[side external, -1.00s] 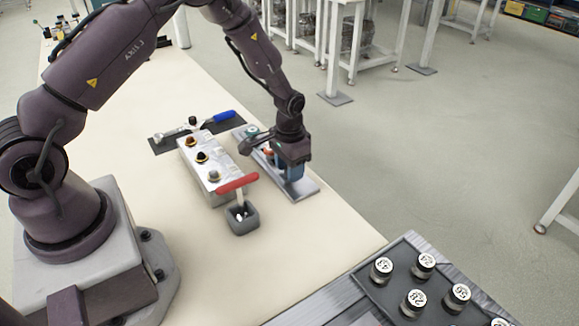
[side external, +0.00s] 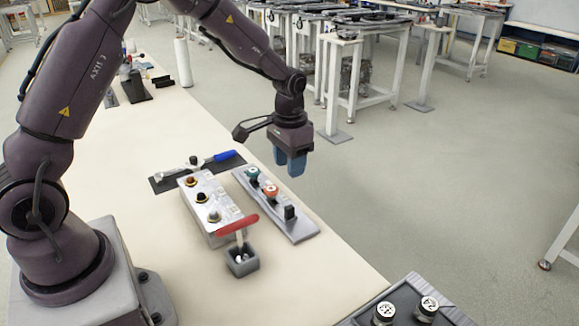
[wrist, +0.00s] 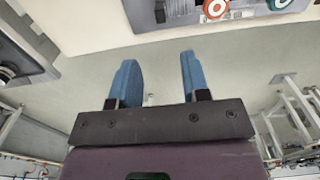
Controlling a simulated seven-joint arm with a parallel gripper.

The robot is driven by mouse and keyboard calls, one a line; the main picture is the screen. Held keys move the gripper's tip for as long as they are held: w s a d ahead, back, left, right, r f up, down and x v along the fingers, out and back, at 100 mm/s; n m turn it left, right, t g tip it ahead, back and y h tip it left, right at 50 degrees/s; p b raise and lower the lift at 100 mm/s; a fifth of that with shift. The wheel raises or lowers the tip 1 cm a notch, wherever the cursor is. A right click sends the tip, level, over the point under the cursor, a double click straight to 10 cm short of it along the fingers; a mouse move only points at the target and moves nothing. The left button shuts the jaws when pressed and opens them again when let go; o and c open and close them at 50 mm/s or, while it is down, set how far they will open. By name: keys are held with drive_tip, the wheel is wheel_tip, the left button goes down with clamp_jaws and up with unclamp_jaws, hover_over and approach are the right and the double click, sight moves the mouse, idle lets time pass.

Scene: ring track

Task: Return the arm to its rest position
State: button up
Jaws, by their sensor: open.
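My gripper (side external: 291,163) hangs in the air above the far edge of the table, apart from everything. Its blue fingers are apart with nothing between them, as the wrist view (wrist: 156,80) also shows. Below and left of it in the side view lies a grey metal track (side external: 291,222) bearing a teal ring piece (side external: 252,174), an orange ring piece (side external: 271,191) and a black block (side external: 290,212). In the wrist view the orange ring piece (wrist: 215,8) is at the top edge, partly cut off.
Beside the track stands a silver block (side external: 207,222) with several knobs. A tray of numbered cylinders (side external: 405,310) is at lower right.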

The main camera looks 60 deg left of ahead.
drive_tip(key=s+d+r+t, duration=0.2)
drive_tip(key=s+d+r, duration=0.1)
drive_tip(key=s+r, duration=0.6)
drive_tip(key=s+d+r+t, duration=0.3)
drive_tip(key=s+r, duration=0.7)
drive_tip(key=s, duration=0.4)
drive_tip(key=shift+r+t, duration=0.2)
drive_tip(key=shift+t, duration=0.1)
